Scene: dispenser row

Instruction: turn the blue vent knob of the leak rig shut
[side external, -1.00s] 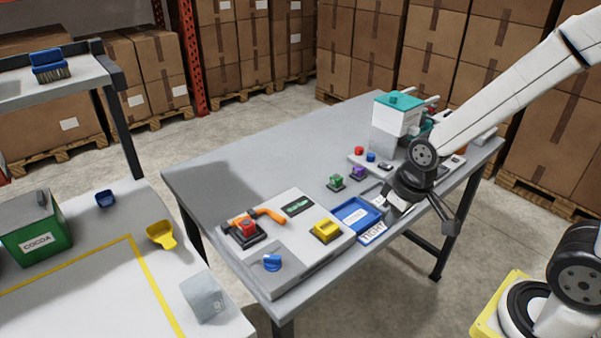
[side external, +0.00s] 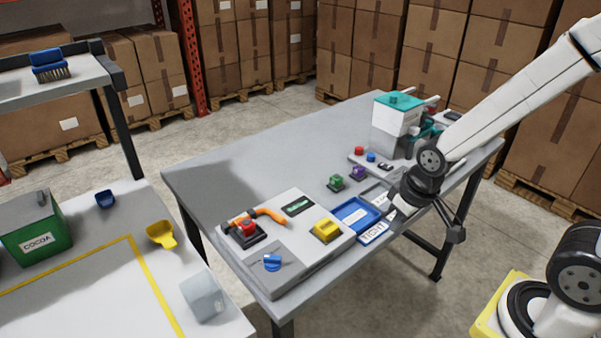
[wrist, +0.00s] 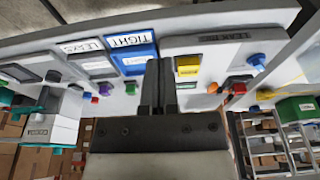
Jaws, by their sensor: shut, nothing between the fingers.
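The leak rig (side external: 290,262) is a light grey box at the front left of the grey table. Its blue vent knob (side external: 272,263) sits on the rig's near-left part, and nothing touches it. In the wrist view the knob (wrist: 257,61) shows at the upper right, right of my fingers. My gripper (side external: 391,209) is to the right of the rig, by the blue tray and well away from the knob. In the wrist view my gripper (wrist: 158,64) points up the picture, its dark fingers together and empty.
The rig also carries a red button (side external: 249,227), an orange handle (side external: 268,214) and a yellow block (side external: 326,231). A blue tray (side external: 372,211) labelled TIGHT lies between rig and gripper. Green (side external: 336,182) and purple (side external: 358,173) knobs stand behind it. The table's back left is clear.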

